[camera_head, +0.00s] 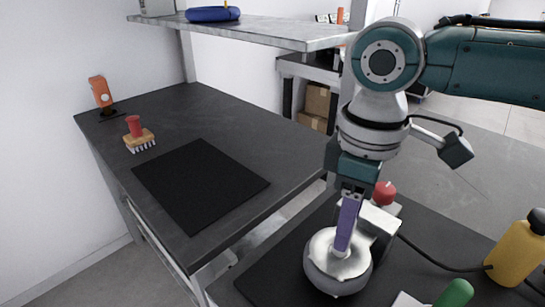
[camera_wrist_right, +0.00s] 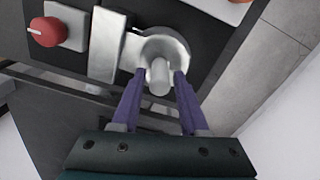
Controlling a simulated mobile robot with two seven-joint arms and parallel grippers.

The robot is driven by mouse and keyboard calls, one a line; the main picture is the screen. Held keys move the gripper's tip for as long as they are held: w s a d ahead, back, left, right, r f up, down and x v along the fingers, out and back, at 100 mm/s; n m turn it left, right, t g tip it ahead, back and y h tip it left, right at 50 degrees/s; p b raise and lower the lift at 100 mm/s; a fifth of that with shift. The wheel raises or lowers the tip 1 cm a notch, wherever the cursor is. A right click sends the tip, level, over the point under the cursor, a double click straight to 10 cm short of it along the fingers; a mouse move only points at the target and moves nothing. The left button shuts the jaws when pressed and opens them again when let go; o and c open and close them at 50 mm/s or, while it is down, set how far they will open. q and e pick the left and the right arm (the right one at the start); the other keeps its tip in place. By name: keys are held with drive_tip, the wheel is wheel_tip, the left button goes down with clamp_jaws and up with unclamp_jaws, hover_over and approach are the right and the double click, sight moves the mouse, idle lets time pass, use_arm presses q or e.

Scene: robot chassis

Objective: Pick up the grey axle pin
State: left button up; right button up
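The grey axle pin (camera_wrist_right: 159,78) stands up from a round silver hub (camera_wrist_right: 168,48) in the right wrist view. My right gripper (camera_wrist_right: 159,76) has its two purple fingers apart, one on each side of the pin, with a narrow gap showing beside it. In the head view my right gripper (camera_head: 343,247) points down over the round silver-grey part (camera_head: 322,278), and its finger largely hides the pin. My left gripper is not in view.
A red knob (camera_head: 384,190) on a pale block sits behind the gripper. The left table holds a black mat (camera_head: 200,184), a brush (camera_head: 138,138) and an orange device (camera_head: 101,93). A shelf (camera_head: 250,30) hangs above.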

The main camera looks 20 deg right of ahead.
clamp_jaws()
idle(1.0)
